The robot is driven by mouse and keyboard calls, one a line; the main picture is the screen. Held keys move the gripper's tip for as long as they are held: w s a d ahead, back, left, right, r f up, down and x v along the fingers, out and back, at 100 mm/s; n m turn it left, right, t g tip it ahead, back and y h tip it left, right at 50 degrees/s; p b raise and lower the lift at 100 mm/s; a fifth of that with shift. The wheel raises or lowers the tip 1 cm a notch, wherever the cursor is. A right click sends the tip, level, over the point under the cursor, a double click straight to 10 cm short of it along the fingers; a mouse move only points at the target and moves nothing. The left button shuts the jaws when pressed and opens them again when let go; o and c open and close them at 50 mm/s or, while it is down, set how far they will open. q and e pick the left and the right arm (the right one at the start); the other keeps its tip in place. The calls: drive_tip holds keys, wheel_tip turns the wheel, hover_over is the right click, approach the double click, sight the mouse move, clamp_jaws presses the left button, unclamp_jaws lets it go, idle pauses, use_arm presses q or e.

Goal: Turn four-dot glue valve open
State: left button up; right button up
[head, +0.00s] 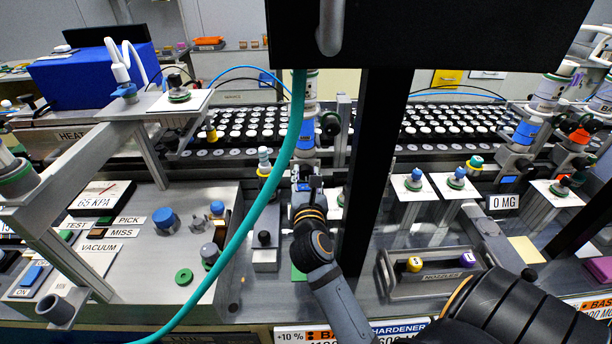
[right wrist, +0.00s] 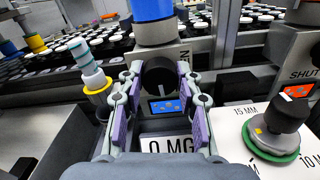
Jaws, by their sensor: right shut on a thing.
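In the right wrist view a black valve knob (right wrist: 160,76) sticks out below a dispenser with a blue band (right wrist: 152,10). My right gripper (right wrist: 160,86) has its purple-padded fingers on either side of the knob and is shut on it. A small blue panel with coloured marks (right wrist: 166,106) shows just under the knob; I cannot count its marks. In the head view my right gripper (head: 306,184) is in front of the dispenser column (head: 308,132), and the knob is hidden there. My left gripper is not in view.
A white "0 MG" sign (right wrist: 168,146) lies below the knob. A black-knobbed part with a green base (right wrist: 272,130) stands on a white plate at right. A teal hose (head: 262,210) crosses the head view.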

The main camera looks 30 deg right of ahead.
drive_tip(key=shift+r+n+p, duration=0.25)
drive_tip(key=shift+n+p, duration=0.35)
drive_tip(key=shift+p, duration=0.35)
drive_tip(key=n+p, duration=1.1)
drive_tip(key=p, duration=0.1)
drive_tip(key=shift+n, duration=0.3)
drive_tip(key=n+p, duration=0.2)
drive_tip(key=shift+f+n+p, duration=0.1)
drive_tip(key=shift+n+p, duration=0.3)
drive_tip(key=shift+f+n+p, duration=0.1)
drive_tip(key=shift+n+p, duration=0.5)
drive_tip(key=shift+n, duration=0.2)
drive_tip(key=shift+f, duration=0.1)
drive_tip(key=o, duration=1.2)
drive_tip(key=shift+c, duration=0.2)
